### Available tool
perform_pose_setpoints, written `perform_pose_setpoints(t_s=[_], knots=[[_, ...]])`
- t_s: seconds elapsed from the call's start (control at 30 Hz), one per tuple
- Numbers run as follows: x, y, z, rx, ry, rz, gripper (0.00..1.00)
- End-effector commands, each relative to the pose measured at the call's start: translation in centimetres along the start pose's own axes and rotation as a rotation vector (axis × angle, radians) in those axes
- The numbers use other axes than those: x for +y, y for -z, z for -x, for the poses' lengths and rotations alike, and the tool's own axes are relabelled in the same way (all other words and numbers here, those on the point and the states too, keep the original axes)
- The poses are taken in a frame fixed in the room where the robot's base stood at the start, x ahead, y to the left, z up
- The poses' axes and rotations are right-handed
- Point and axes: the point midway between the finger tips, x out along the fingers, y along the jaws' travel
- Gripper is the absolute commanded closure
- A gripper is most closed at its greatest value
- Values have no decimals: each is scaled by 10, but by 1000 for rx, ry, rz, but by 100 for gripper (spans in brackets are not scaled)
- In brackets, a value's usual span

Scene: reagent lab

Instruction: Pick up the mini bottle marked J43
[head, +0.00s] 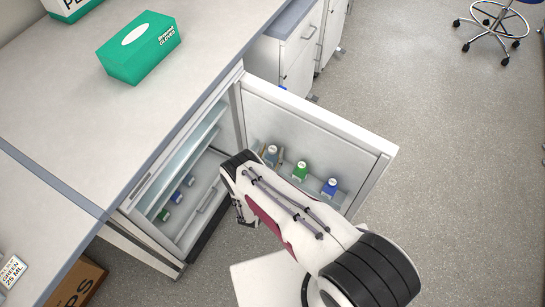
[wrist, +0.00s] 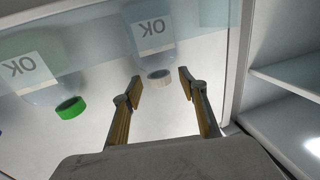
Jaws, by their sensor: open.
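No marking J43 can be read in either view. On the open fridge door's shelf stand a grey-white bottle (head: 271,155), a green bottle (head: 300,171) and a blue bottle (head: 330,187). My gripper is open and empty. In the head view my arm hides most of it.
The fridge door (head: 375,155) stands open to the right. Several small bottles (head: 177,195) stand inside the fridge. A green glove box (head: 140,47) is on the counter (head: 75,120) above. A cardboard box (head: 78,285) is at lower left.

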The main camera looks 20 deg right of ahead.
Motion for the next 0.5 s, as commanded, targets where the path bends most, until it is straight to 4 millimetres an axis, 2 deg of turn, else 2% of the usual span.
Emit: perform_pose_setpoints(t_s=[0.13,0.17,0.3,0.33,0.5], knots=[[0,0,0,0,0,0,58],[0,0,0,0,0,0,60],[0,0,0,0,0,0,97],[0,0,0,0,0,0,100],[0,0,0,1,0,0,100]])
